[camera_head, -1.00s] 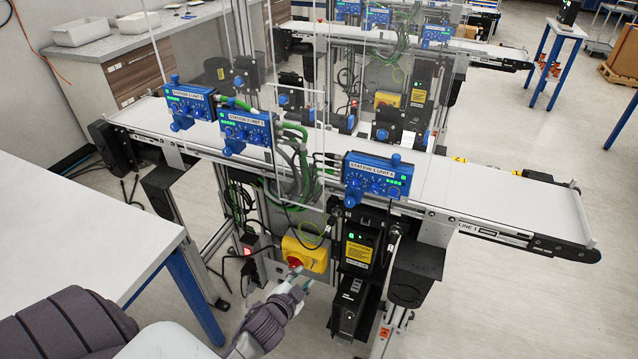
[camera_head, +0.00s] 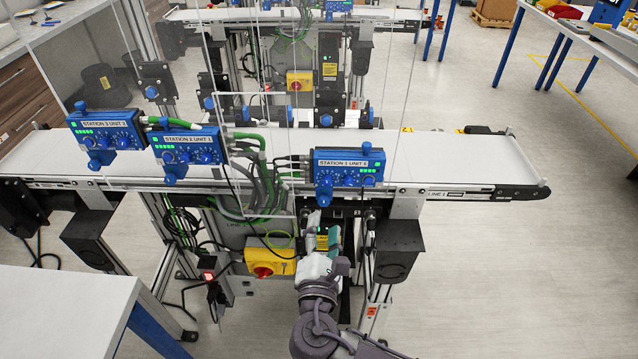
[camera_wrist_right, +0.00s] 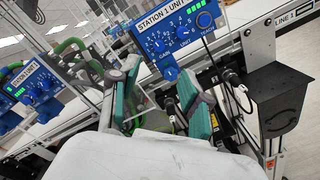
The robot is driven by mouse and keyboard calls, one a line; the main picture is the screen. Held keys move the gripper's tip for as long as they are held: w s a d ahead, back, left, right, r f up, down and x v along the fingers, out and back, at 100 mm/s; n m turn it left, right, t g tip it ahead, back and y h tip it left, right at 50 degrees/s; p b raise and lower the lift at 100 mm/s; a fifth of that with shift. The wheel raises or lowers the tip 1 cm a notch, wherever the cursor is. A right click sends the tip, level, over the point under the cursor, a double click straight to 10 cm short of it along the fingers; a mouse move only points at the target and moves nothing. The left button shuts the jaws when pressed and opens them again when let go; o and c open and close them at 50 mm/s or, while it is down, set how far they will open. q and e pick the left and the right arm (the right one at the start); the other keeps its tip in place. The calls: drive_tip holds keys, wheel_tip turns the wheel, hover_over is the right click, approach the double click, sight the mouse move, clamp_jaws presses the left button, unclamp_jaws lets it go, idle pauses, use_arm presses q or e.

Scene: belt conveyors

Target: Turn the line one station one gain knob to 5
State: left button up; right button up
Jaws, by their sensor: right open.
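The right box also fills the top of the right wrist view (camera_wrist_right: 178,35). Its gain knob (camera_wrist_right: 158,47) is the leftmost blue knob there; its exact setting is too small to read. My right gripper (camera_head: 322,236) is open and empty, below and in front of the right box. In the wrist view its green-padded fingers (camera_wrist_right: 158,78) are apart, below that box's knobs. My left gripper is out of view.
The line one conveyor belt (camera_head: 455,160) runs behind the boxes. A yellow box with a red knob (camera_head: 268,264) is left of my right gripper. Cables (camera_head: 270,195) hang between the middle and right boxes. A white table (camera_head: 60,310) stands at front left.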

sight(328, 184)
drive_tip(key=w+p, duration=0.2)
drive_tip(key=w, duration=0.8)
drive_tip(key=shift+w+d+p, duration=0.1)
drive_tip(key=shift+w+p, duration=0.1)
drive_tip(key=shift+p, duration=0.15)
drive_tip(key=shift+w+d, duration=0.1)
drive_tip(key=shift+w, duration=0.7)
drive_tip(key=shift+f, duration=0.1)
clamp_jaws()
